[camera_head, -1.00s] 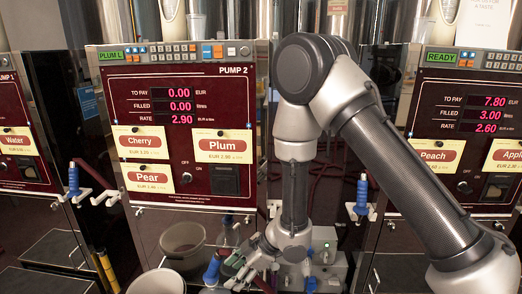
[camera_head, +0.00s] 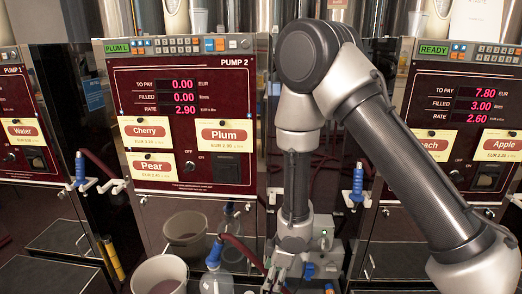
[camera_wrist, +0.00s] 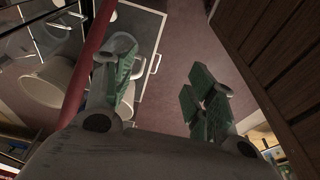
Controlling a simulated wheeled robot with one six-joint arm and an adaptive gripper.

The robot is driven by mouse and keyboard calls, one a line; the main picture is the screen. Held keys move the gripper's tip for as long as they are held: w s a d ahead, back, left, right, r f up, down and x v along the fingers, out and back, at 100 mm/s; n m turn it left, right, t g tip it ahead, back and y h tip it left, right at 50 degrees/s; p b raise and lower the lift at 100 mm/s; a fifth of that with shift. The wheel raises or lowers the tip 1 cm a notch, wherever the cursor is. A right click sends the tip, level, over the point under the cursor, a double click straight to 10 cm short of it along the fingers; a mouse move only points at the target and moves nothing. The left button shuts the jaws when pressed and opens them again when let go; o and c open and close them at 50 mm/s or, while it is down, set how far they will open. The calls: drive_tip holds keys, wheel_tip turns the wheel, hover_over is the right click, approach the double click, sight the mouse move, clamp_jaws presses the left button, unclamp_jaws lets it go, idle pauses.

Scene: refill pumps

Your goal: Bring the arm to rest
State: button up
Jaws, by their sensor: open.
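My gripper (camera_head: 274,279) is low in front of Pump 2 (camera_head: 185,120), at the bottom of the head view. My arm is bent, with its elbow high between Pump 2 and the right pump. In the wrist view my gripper (camera_wrist: 160,85) has its two green-padded fingers wide apart with nothing between them. A blue nozzle (camera_head: 214,254) with a red hose (camera_head: 242,249) stands just left of my gripper, apart from it. Its tip is at the mouth of a clear bottle (camera_head: 216,284), cut off by the lower edge. The red hose (camera_wrist: 91,55) passes beside the left finger.
A white bucket (camera_head: 160,274) stands left of the bottle. The right pump (camera_head: 465,125) stands behind my forearm, with a blue nozzle (camera_head: 358,184) on its left side. Another nozzle (camera_head: 80,168) hangs beside Pump 1. A brown slatted surface (camera_wrist: 275,50) is close on the right in the wrist view.

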drive_tip(key=d+r+m+h, duration=0.5)
drive_tip(key=d+r+m, duration=0.3)
drive_tip(key=d+r, duration=1.1)
drive_tip(key=s+d+r+m+t+y, duration=0.1)
drive_tip(key=s+d+r+m, duration=0.3)
drive_tip(key=r, duration=0.6)
drive_tip(key=s+d+r+m+t+y, duration=0.1)
drive_tip(key=s+d+r+m+t, duration=0.2)
drive_tip(key=s+d+r, duration=0.6)
wheel_tip(320, 180, up, 2)
drive_tip(key=shift+s+d+r+m, duration=0.15)
drive_tip(key=shift+s+d+m, duration=0.2)
drive_tip(key=shift+m, duration=0.75)
